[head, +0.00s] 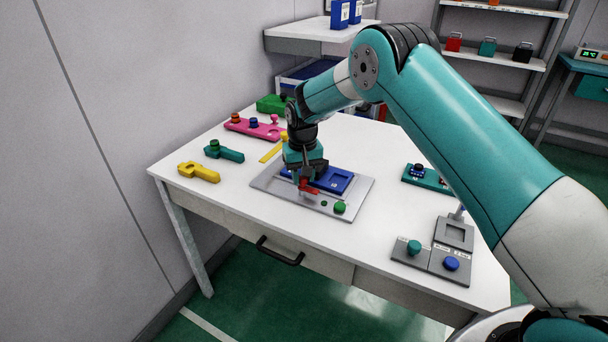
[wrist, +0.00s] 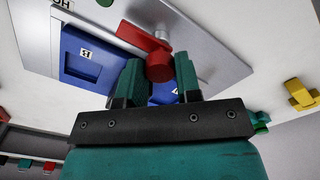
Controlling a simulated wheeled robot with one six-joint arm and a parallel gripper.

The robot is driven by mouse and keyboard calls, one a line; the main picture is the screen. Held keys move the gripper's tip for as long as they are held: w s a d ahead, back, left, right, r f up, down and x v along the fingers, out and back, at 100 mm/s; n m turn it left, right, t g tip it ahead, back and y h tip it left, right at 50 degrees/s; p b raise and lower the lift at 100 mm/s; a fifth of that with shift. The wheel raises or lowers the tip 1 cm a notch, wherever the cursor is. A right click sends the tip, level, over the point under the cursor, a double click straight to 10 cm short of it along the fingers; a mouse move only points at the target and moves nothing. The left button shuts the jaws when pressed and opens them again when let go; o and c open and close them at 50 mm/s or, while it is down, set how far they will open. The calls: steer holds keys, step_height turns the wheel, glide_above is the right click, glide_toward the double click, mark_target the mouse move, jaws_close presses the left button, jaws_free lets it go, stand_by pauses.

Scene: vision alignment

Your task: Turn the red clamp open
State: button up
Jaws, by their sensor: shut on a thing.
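The red clamp (head: 309,187) is on the grey plate (head: 352,203) on the white table. In the wrist view the red clamp (wrist: 155,55) has a flat lever running up and left from a round red end. My gripper (head: 305,178) is at the clamp from above, and in the wrist view its two teal fingers (wrist: 160,78) stand on either side of the round red end. The fingers are shut on the clamp. A blue block (head: 333,179) with recesses lies on the plate beside the clamp, and it also shows in the wrist view (wrist: 80,55). The fingers partly hide it.
A green knob (head: 339,207) is on the plate's front right. A yellow part (head: 199,172), a teal part (head: 224,152) and a pink part (head: 255,129) lie at left. A grey button fixture (head: 421,255) stands at right. The front middle of the table is clear.

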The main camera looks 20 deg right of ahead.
steer(key=shift+r, duration=0.1)
steer(key=o, duration=0.9)
step_height(320, 180, up, 17)
steer(key=shift+r+b, duration=0.2)
steer(key=shift+b, duration=0.55)
